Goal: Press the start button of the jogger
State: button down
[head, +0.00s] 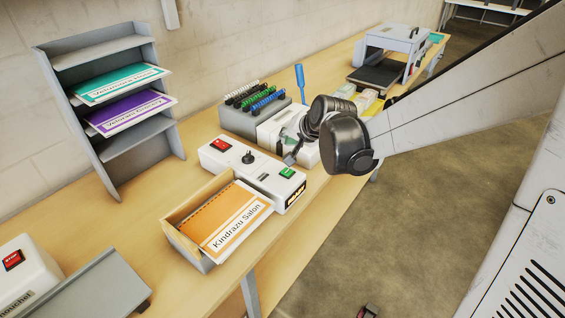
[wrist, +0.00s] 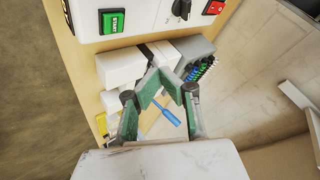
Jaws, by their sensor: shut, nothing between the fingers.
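The jogger is a white box (head: 235,163) with a wooden-sided tray (head: 184,245) in front, holding orange-covered sheets marked "Kindrazu Salon" (head: 228,220). Its green start button (head: 287,172) is at the right end of the top panel, with a red button (head: 220,145) at the left end and a black knob (head: 248,157) between. In the wrist view the start button (wrist: 112,21) is at the upper left, clear of the fingers. My gripper (head: 291,156) is shut and empty, just behind the jogger's right end. Its green fingertips (wrist: 164,76) meet in the wrist view.
Behind my gripper stand a white machine (head: 272,130) and a grey rack of coloured combs (head: 255,105). A blue-handled tool (head: 299,77) stands nearby. A grey shelf (head: 110,110) is at the left. A laminator-like machine (head: 395,45) is at the far end.

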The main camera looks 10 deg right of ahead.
aim_at(288, 171)
jog(key=shift+f+b, duration=2.9)
jog(key=shift+f, duration=1.2)
jog(key=shift+f, duration=0.1)
jog(key=shift+f+b, duration=0.35)
jog(key=shift+b, duration=0.15)
jog(key=shift+f+b, duration=0.4)
jog(key=shift+f, duration=0.05)
jog(key=shift+r, duration=0.25)
jog(key=shift+r+p, duration=0.55)
jog(key=shift+r, duration=0.1)
jog(key=shift+r+p, duration=1.65)
jog(key=shift+r, duration=0.85)
